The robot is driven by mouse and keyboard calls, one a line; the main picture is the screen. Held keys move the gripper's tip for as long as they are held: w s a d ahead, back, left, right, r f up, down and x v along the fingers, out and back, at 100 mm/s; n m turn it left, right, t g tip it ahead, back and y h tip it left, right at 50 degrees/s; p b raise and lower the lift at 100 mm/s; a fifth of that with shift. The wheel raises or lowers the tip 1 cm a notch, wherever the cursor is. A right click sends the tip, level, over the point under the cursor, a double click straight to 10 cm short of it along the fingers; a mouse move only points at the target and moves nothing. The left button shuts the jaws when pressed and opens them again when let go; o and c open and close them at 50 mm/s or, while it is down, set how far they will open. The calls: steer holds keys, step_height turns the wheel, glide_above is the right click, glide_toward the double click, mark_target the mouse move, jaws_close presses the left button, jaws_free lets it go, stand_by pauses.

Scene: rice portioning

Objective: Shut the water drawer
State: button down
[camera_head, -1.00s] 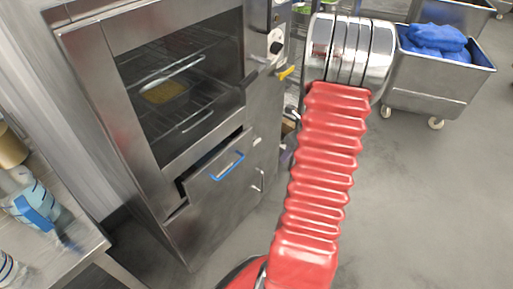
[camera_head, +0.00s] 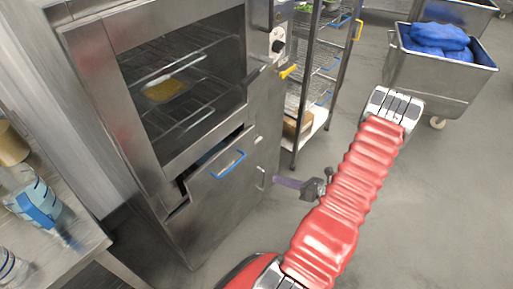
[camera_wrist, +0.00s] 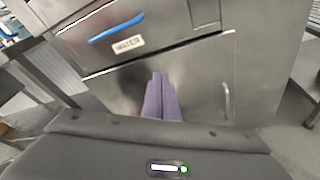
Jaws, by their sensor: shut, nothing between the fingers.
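The water drawer (camera_head: 205,190) is in the steel oven's front, below the glass chamber. It stands partly pulled out, with a dark gap above its front edge, and it has a blue handle. In the wrist view the drawer front (camera_wrist: 165,36) shows a "WATER" label (camera_wrist: 128,46) and the blue handle (camera_wrist: 117,28). My gripper (camera_head: 277,181) has purple fingers, closed together and empty, to the right of the drawer and lower than its handle. In the wrist view the gripper (camera_wrist: 158,76) points at the panel below the drawer. I cannot tell whether it touches the panel.
The oven (camera_head: 95,75) holds a tray of yellow food (camera_head: 165,90) on a rack. A wire shelf rack (camera_head: 318,75) stands right of the oven. A steel cart (camera_head: 435,80) with blue cloth is at the back right. A steel table (camera_head: 75,240) is at left. The floor at right is clear.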

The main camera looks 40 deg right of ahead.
mark_target(249, 143)
steer(key=w+d+r+n+t+h, duration=0.1)
steer(key=d+r+n+t+h, duration=0.1)
steer(key=d+r+n+t, duration=0.1)
step_height(249, 143, up, 2)
steer(key=shift+w+d+n, duration=0.2)
steer(key=shift+d+n, duration=0.05)
steer(key=shift+n, duration=0.25)
steer(key=shift+w, duration=0.1)
steer(key=w, duration=0.4)
steer(key=w+a, duration=0.1)
steer(key=w, duration=0.8)
steer(key=shift+w+a, duration=0.35)
steer(key=shift+d, duration=0.1)
